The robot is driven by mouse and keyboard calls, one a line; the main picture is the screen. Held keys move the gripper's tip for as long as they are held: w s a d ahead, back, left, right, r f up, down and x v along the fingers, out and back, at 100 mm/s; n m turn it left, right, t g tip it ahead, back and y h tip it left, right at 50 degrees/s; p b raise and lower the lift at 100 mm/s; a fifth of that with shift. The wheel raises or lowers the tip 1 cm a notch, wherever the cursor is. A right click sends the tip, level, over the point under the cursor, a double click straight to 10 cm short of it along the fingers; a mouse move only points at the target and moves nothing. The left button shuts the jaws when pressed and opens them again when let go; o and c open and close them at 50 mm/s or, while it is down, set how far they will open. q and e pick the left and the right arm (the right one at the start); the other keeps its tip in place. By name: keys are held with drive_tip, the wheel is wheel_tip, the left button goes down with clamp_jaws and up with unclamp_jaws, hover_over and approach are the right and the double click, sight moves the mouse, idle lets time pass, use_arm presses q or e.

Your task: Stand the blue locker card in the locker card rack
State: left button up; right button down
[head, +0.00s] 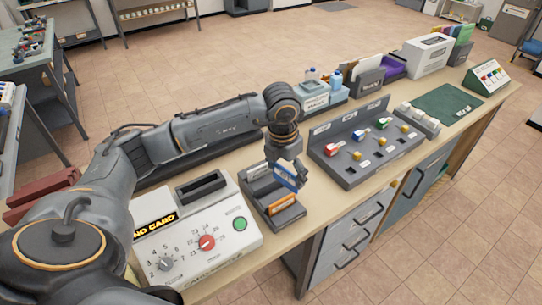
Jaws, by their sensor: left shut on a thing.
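My left gripper (289,170) is shut on the blue locker card (287,179), which is white and blue and looks tilted. The gripper hangs over the right side of the grey locker card rack (290,219), with the card at or just above its middle. I cannot tell whether the card touches the rack. An orange card (281,204) stands in the front part of the rack. A pale card (258,170) shows at its back. My right gripper is not in view.
A white card machine (228,246) with dials and a green button stands left of the rack. A grey sloped tray (352,174) with coloured pieces stands close on the right. The counter's front edge (288,255) lies just before the rack.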

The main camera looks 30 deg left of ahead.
use_arm(q)
drive_tip(key=n, duration=0.1)
drive_tip(key=a+n, duration=0.1)
drive_tip(key=n, duration=0.1)
drive_tip(key=shift+w+r, duration=0.15)
drive_tip(key=n, duration=0.1)
drive_tip(key=a+n+p, duration=0.1)
drive_tip(key=n, duration=0.1)
drive_tip(key=n+y, duration=0.1)
drive_tip(key=n, duration=0.1)
drive_tip(key=shift+w+a, duration=0.25)
drive_tip(key=shift+a, duration=0.1)
drive_tip(key=n, duration=0.2)
drive_tip(key=a+n+p, duration=0.1)
drive_tip(key=n, duration=0.1)
drive_tip(key=shift+w+a+g, duration=0.15)
drive_tip(key=shift+a+g, duration=0.05)
drive_tip(key=shift+g, duration=0.1)
drive_tip(key=shift+a+f+n+b, duration=0.2)
drive_tip(key=shift+f+n+b, duration=0.1)
drive_tip(key=shift+f+n, duration=0.4)
drive_tip(key=shift+a+f+n+b, duration=0.25)
drive_tip(key=shift+f+n, duration=0.25)
drive_tip(key=shift+f, duration=0.3)
drive_tip(key=shift+a+f+n+b, duration=0.15)
drive_tip(key=shift+f+n+b, duration=0.2)
drive_tip(key=shift+f+n, duration=0.35)
drive_tip(key=shift+f, duration=0.1)
drive_tip(key=shift+f, duration=0.1)
